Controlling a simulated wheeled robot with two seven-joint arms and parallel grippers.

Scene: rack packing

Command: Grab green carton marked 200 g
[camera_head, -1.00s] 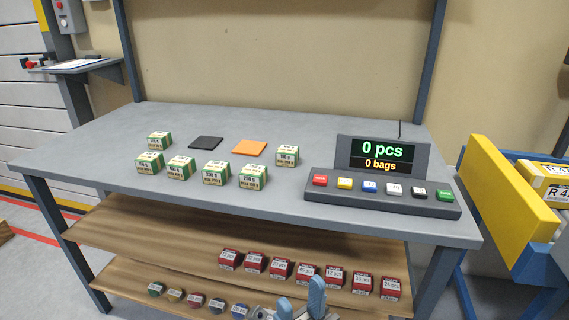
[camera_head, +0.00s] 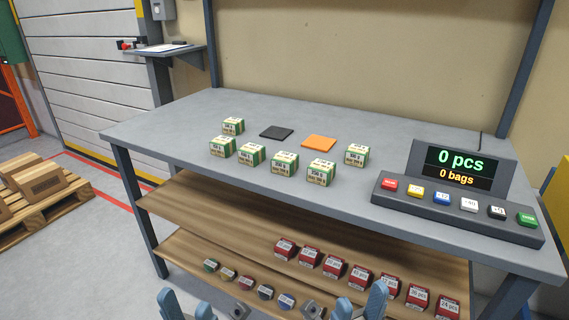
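Several green-and-white cartons with printed gram labels stand on the grey bench top: a back-left carton (camera_head: 233,126), a front-left carton (camera_head: 222,147), a carton beside it (camera_head: 251,154), a middle carton (camera_head: 284,164), a front-right carton (camera_head: 320,172) and a back-right carton (camera_head: 356,155). The labels are too small for me to tell surely which carton reads 200 g. My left gripper (camera_head: 187,309) and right gripper (camera_head: 360,306) show at the bottom edge, in front of the bench and away from the cartons. Both have their blue fingers apart and look empty.
A black pad (camera_head: 276,132) and an orange pad (camera_head: 318,143) lie behind the cartons. A button panel with a display (camera_head: 463,167) reading 0 pcs, 0 bags stands at right. Red boxes (camera_head: 333,267) and small round pieces (camera_head: 246,283) sit on the lower shelf (camera_head: 200,256).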

